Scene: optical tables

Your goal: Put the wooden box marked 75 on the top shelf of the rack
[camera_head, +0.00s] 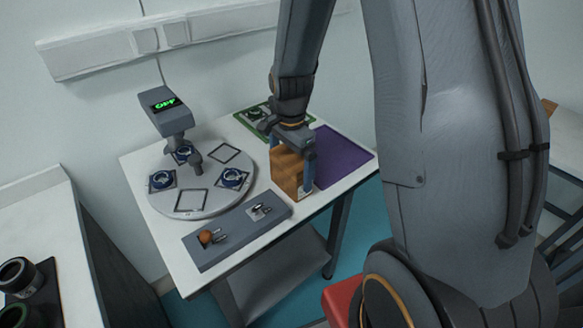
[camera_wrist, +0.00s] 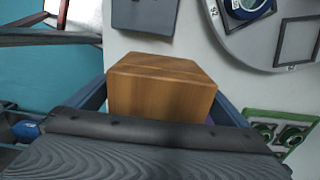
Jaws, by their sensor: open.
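The wooden box (camera_head: 286,172) stands on the white table beside the purple mat; no number is legible on it. In the wrist view the box (camera_wrist: 160,92) fills the space between the fingers. My gripper (camera_head: 290,165) points down over the box with a finger on either side, jaws open. In the wrist view my gripper (camera_wrist: 160,82) shows both blue-grey fingers along the box's sides; I cannot tell if they touch it. I cannot make out the rack for certain in either view.
A round turntable (camera_head: 212,205) with an instrument reading OFF (camera_head: 166,103) stands to the left. A purple mat (camera_head: 340,158) and green tray (camera_head: 246,122) lie behind. A red object (camera_head: 337,303) is below right.

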